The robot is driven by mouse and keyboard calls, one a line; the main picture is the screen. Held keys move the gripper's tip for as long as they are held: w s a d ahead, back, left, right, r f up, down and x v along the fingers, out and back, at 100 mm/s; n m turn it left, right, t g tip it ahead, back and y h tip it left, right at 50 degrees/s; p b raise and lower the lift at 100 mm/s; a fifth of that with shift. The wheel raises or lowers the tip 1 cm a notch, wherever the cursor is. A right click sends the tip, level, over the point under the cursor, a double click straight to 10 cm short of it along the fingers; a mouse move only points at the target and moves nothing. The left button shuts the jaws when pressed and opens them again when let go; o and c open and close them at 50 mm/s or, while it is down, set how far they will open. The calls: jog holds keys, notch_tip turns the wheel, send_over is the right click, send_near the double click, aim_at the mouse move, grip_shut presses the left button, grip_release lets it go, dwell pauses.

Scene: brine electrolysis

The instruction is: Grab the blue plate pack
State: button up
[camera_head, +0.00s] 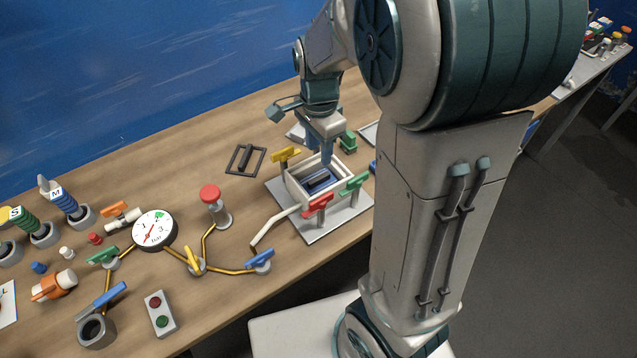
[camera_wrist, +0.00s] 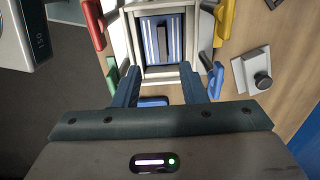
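The blue plate pack (camera_head: 319,183) sits inside a white open-topped cell box (camera_head: 291,190). In the wrist view the pack (camera_wrist: 149,42) shows pale stripes and a dark bar along its middle, and the box walls surround it. My gripper (camera_head: 323,157) points down over the back part of the box, above the pack. In the wrist view its two blue fingers (camera_wrist: 159,72) are apart with nothing held between them, and the pack lies beyond their tips. The gap between fingertips and pack is hard to judge.
Red (camera_head: 317,203), green (camera_head: 354,184) and yellow (camera_head: 285,155) valve handles stand close around the box. A dark frame (camera_head: 246,160) lies to the left. A gauge (camera_head: 155,230), a red button (camera_head: 210,193) and pipes occupy the table further left.

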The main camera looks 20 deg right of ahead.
aim_at(319, 178)
jog(key=f, duration=1)
jog(key=shift+w+p, duration=0.2)
jog(key=shift+p, duration=0.1)
jog(key=shift+r, duration=0.1)
grip_shut()
